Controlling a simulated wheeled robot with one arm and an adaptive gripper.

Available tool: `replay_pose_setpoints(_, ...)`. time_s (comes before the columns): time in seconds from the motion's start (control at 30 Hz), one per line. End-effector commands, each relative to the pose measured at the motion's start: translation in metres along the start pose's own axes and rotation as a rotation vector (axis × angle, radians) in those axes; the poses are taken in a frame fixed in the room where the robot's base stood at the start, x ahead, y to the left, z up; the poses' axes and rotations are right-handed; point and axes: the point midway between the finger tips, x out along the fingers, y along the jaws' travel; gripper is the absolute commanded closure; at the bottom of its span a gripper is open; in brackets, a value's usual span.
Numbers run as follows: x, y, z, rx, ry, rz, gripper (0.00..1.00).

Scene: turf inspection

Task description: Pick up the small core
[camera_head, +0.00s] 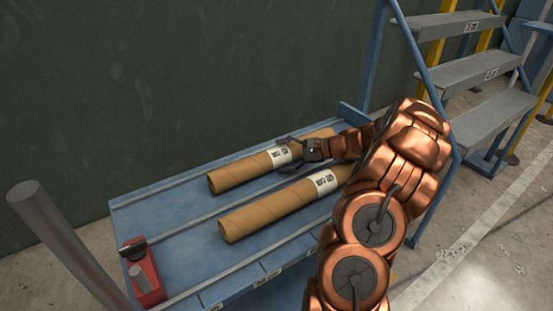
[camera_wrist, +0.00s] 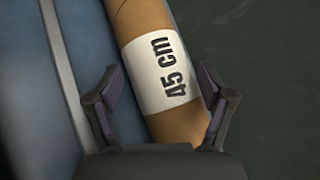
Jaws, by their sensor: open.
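Two brown cardboard cores lie side by side on a blue bench (camera_head: 180,240). The back core (camera_head: 236,176) looks the shorter and thinner and has a white label. In the wrist view this core (camera_wrist: 140,18) shows a label reading "45 cm". The front core (camera_head: 262,215) also has a white label, too small to read surely. My gripper (camera_head: 287,154) is over the back core near its label. In the wrist view my gripper (camera_wrist: 158,85) is open, with a finger on each side of the core. I cannot tell whether either finger touches it. The core's near end is hidden by the gripper body.
A red block-like tool (camera_head: 145,275) stands at the bench's left end, near a grey post (camera_head: 65,245). A dark green wall (camera_head: 190,80) runs behind the bench. Blue-framed steps (camera_head: 465,72) stand at the right. Bare bench shows left of the cores.

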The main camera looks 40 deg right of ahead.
Motion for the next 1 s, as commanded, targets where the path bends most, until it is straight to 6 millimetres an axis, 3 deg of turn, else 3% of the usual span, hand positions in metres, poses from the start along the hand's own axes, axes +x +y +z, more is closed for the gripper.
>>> replay_pose_setpoints(0.17, -0.0002, -0.0002, 0.0003, 0.000, 0.000, 0.000, 0.21)
replay_pose_setpoints(0.77, 0.0011, 0.0022, 0.0003, 0.001, -0.003, 0.006, 0.84)
replay_pose_setpoints(1.0, 0.0013, 0.0023, 0.0009, 0.002, -0.003, 0.007, 0.86)
